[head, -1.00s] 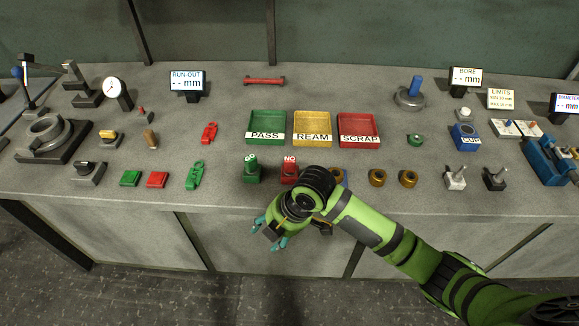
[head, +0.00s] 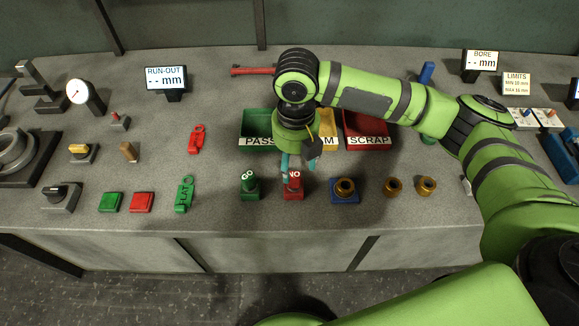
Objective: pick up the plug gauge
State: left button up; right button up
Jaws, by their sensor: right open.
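A green piece marked GO (head: 250,185) and a red piece marked NO (head: 293,186) stand upright side by side near the front of the bench. A red double-ended bar (head: 253,71) lies at the back. I cannot tell for sure which of these is the plug gauge. My right gripper (head: 299,160) is open and points down, with its teal fingers just above or behind the top of the NO piece. I cannot tell if they touch it. It partly hides the yellow tray. My left gripper is not in view.
The green PASS tray (head: 256,122), yellow tray (head: 328,120) and red SCRAP tray (head: 366,130) stand behind.

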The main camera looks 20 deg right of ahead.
aim_at(295, 175)
jog(key=f, duration=0.1)
jog(key=s+f+p, duration=0.1)
jog(key=f, duration=0.1)
jog(key=shift+a, duration=0.15)
jog(key=shift+w+f+p, duration=0.2)
jog(key=shift+f+p, duration=0.15)
jog(key=shift+f, duration=1.05)
jog(key=c, duration=1.1)
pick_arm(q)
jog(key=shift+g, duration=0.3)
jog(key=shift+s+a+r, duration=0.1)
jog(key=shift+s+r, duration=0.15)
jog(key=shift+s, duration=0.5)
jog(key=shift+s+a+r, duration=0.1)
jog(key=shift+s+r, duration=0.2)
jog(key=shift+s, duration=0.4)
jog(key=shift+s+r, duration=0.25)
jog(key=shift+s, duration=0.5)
pick_arm(e)
jog(key=shift+r, duration=0.1)
grip_shut()
